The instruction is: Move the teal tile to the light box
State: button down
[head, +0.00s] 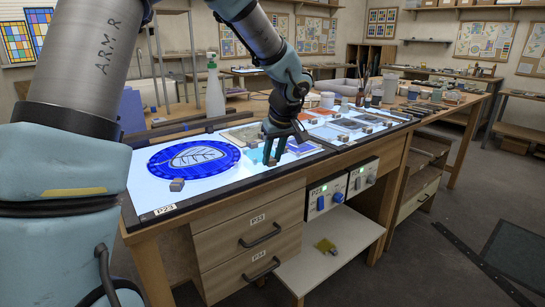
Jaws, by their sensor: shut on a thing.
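The light box (150,200) is a long, glowing white panel set in the bench top, with a dark rim and a "P23" label at its near left corner. My gripper (271,159) points down over its middle, near the front edge. It is shut on a teal tile (256,155), a pale blue-green patch that shows just left of the fingers. The fingers and wrist hide part of the tile. I cannot tell whether the tile touches the panel.
A round blue glass with a white leaf (194,158) lies left of my gripper, with a small grey block (177,185) before it. A blue-violet tile (304,148) lies close right. Behind stands a spray bottle (214,92). A yellowish piece (325,246) lies on the lower shelf.

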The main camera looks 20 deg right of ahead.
jog(key=shift+f+b, duration=0.6)
jog(key=shift+b, duration=1.1)
dwell(1.4)
jog(key=c, duration=0.5)
grip_release()
jog(key=shift+s, duration=0.1)
jog(key=shift+c, duration=0.2)
jog(key=b+v, duration=0.1)
jog(key=v, duration=0.9)
jog(key=shift+r+b, duration=0.35)
jog(key=shift+r, duration=0.05)
